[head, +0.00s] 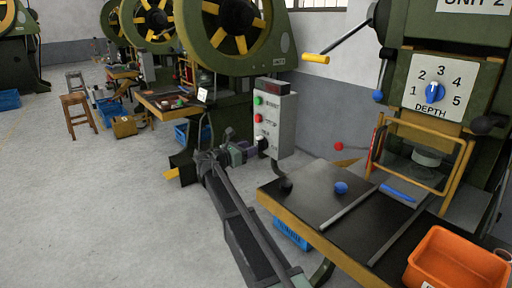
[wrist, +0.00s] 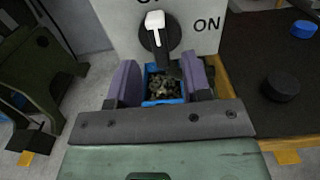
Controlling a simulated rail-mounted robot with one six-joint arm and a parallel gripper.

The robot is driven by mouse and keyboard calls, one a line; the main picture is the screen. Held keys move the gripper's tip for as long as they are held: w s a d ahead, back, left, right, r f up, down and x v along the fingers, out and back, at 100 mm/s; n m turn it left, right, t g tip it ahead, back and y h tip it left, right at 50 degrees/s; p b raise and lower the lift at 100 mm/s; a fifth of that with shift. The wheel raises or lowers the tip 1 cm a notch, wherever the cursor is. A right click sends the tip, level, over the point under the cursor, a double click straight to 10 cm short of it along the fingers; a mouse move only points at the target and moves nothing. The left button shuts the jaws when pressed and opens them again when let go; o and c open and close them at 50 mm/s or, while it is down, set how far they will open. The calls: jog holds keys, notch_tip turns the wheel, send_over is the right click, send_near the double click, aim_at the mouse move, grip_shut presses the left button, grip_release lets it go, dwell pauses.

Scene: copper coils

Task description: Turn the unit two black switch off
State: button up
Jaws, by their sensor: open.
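The black rotary switch (wrist: 160,42) is on the lower part of a light grey control box (head: 272,118). In the wrist view its white-tipped end points up and slightly left, towards a label cut off by the top edge; "ON" is printed to its right. In the head view the switch (head: 262,143) is small, below a green and a red button. My gripper (wrist: 161,72) is open, its two purple fingers spread and empty, just below the switch in the picture. In the head view my gripper (head: 248,149) is close to the box's lower left; whether it touches is unclear.
Right of the box is a dark worktable (head: 335,205) with a blue knob (head: 341,188), a black knob (head: 286,185) and an orange bin (head: 458,262). The UNIT 2 press with its depth dial (head: 433,92) stands behind. A blue crate of scraps (wrist: 163,86) shows below, between my fingers.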

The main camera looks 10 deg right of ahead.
jog(key=v, duration=0.6)
jog(key=shift+a, duration=0.15)
jog(key=shift+s, duration=0.1)
